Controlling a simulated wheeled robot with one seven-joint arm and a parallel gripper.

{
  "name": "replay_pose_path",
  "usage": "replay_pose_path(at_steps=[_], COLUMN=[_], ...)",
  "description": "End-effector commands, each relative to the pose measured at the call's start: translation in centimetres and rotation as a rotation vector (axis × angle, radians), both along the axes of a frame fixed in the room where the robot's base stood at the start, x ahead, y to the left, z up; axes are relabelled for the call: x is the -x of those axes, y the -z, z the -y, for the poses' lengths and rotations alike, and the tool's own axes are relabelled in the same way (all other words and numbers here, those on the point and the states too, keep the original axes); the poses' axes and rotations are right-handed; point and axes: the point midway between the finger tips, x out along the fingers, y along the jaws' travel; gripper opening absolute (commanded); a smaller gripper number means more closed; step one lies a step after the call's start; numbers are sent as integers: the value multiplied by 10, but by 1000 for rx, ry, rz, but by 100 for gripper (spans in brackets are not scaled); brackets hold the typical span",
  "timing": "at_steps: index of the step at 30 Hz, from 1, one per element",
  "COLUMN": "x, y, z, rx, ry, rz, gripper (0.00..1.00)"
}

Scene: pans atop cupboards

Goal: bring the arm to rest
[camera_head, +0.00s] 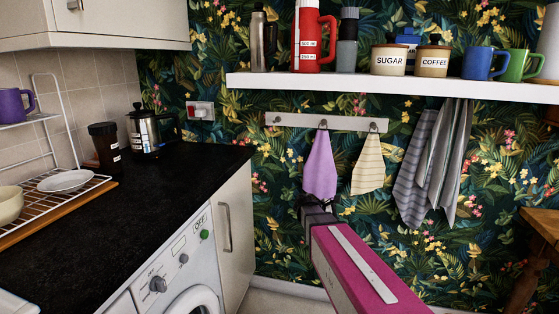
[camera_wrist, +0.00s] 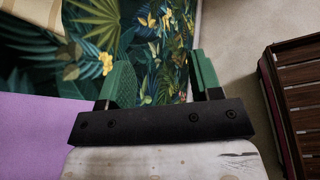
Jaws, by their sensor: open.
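My gripper (camera_wrist: 160,72) shows in the wrist view with two green fingers set wide apart on a dark bar. It is open, and nothing is seen between the fingers. A purple cloth (camera_wrist: 35,130) fills the left side of that view, close beside the gripper. The leafy wallpaper and the pale floor (camera_wrist: 228,40) lie beyond the fingers. In the head view the gripper's fingers cannot be made out.
A purple towel (camera_head: 319,170), a striped towel (camera_head: 368,165) and grey cloths (camera_head: 415,170) hang on the wall below a white shelf (camera_head: 400,87) with flasks, jars and mugs. A black worktop (camera_head: 170,190) runs along the left. A brown slatted thing (camera_wrist: 300,100) stands at right.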

Motion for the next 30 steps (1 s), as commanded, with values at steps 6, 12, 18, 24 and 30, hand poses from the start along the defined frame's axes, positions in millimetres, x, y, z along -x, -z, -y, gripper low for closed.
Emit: replay_pose_path(at_steps=[6, 12, 18, 24, 30], x=[63, 114, 148, 160, 159], y=[65, 108, 126, 130, 130], z=[-7, -35, -67, -83, -85], rx=[-403, -744, -978, -1069, -1079], ry=[239, 582, 945, 1137, 1159], rz=[245, 458, 605, 661, 667], gripper=[59, 59, 59, 59, 59])
